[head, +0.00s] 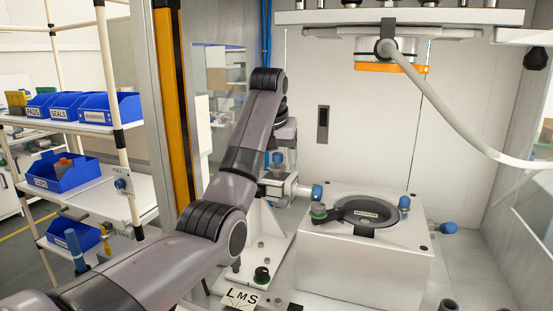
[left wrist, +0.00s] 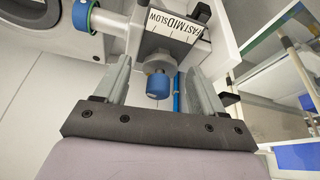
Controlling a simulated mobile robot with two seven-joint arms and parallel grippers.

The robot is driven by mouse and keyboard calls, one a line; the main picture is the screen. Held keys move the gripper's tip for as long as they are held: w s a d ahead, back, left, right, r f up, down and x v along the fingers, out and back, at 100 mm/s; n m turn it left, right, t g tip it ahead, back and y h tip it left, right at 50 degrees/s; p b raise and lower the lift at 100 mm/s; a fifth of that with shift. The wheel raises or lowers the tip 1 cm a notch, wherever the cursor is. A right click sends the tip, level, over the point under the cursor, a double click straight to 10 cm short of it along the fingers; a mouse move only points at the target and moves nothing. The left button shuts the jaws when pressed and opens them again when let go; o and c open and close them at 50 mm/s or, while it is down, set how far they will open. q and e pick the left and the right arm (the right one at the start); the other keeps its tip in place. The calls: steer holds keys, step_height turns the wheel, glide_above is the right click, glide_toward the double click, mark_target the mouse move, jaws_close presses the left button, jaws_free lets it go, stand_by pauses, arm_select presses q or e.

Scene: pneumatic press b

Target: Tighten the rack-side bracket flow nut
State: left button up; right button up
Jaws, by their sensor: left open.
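The flow nut (left wrist: 158,85) is a blue ribbed cap on a metal stem. It sits below a grey block with a FAST/MID/SLOW scale (left wrist: 178,26) in the left wrist view. My left gripper (left wrist: 158,68) is open, with one finger on each side of the nut and a visible gap to each. In the head view my left gripper (head: 278,160) points down over the bracket valve (head: 277,184), left of the press base; the nut is small there and partly hidden by my gripper. My right gripper is not in view.
The white press base (head: 365,260) with a dark round die (head: 372,213) stands just right of the bracket. A press head (head: 390,45) with a hose hangs above. An orange-edged post (head: 175,110) and a rack with blue bins (head: 108,108) are at left.

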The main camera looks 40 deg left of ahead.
arm_select(q)
steer(key=c, duration=1.1)
steer(key=shift+o, duration=0.2)
steer(key=shift+m, duration=0.3)
steer(key=shift+a+m+t+h, duration=0.2)
steer(key=shift+m+h, duration=0.4)
steer(key=shift+m, duration=0.75)
steer(key=shift+a+m+t+h, duration=0.15)
steer(key=shift+m+h, duration=0.45)
steer(key=shift+m, duration=0.75)
